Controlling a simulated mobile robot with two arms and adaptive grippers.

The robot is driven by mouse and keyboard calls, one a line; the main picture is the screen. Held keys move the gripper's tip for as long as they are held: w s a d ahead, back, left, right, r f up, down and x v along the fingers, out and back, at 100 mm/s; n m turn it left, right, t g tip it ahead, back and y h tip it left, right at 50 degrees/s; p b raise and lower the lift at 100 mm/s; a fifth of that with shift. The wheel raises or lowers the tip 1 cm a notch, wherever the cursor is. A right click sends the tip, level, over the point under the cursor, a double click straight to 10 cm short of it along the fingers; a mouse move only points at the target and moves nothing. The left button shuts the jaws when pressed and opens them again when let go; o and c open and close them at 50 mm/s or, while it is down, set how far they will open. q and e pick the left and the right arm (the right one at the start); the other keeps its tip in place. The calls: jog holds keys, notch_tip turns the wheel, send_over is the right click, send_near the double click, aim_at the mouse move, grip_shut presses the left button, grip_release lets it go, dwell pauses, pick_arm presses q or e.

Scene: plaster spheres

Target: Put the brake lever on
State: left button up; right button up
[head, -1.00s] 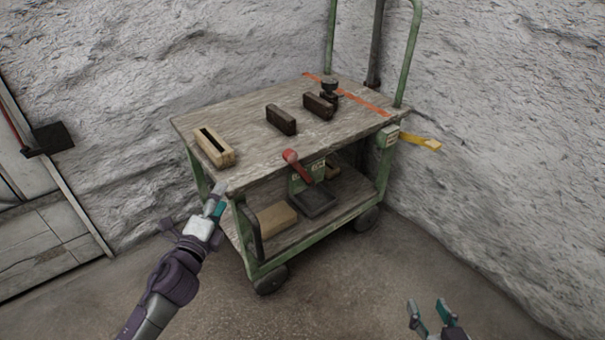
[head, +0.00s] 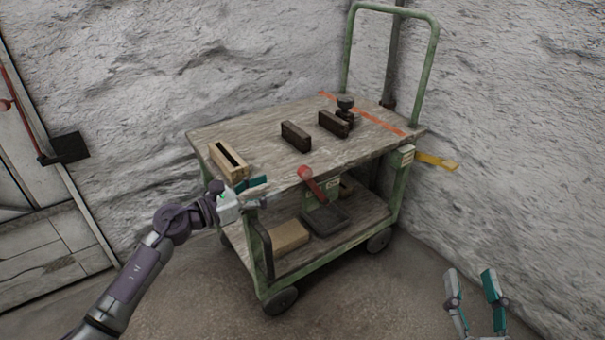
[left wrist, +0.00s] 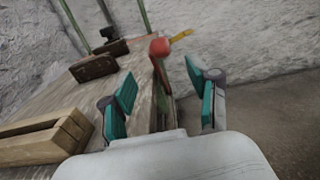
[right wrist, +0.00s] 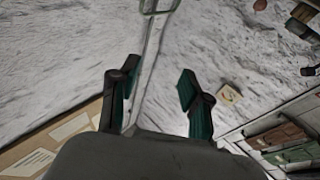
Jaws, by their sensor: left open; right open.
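A lever with a red grip (head: 312,179) sticks out at the cart's front edge, above a green box (head: 312,190) with a pale label. A yellow lever (head: 436,161) juts from the cart's right side; I cannot tell from the pictures which one is the brake. My left gripper (head: 265,190) is open and empty at the front left corner, to the left of the red grip and apart from it. In the left wrist view the red grip (left wrist: 160,48) shows ahead between the open fingers. My right gripper (head: 470,275) is open and empty, low at the right, away from the cart.
The wooden cart top (head: 265,130) holds a slotted wooden block (head: 229,162) close to my left gripper, two dark blocks and a dark knobbed object (head: 346,105). A tan block (head: 288,236) and a dark tray lie on the lower shelf. Rough plaster walls stand behind.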

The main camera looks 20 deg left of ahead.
aim_at(299, 175)
pick_arm(q)
jog(key=b+x, duration=0.1)
jog(key=x, duration=0.8)
jog(key=shift+w+d, duration=0.2)
jog(key=shift+w, duration=0.05)
jog(key=shift+w+d, duration=0.3)
jog(key=shift+w, duration=0.05)
pick_arm(e)
jog(key=r+t, duration=0.1)
jog(key=s+r, duration=0.1)
jog(key=r+t+y, duration=0.1)
jog(key=shift+s+a+r+t, duration=0.1)
jog(key=shift+s+r+t, duration=0.2)
jog(key=shift+s+r, duration=0.1)
pick_arm(q)
grip_shut()
pick_arm(e)
jog(key=shift+w, duration=0.1)
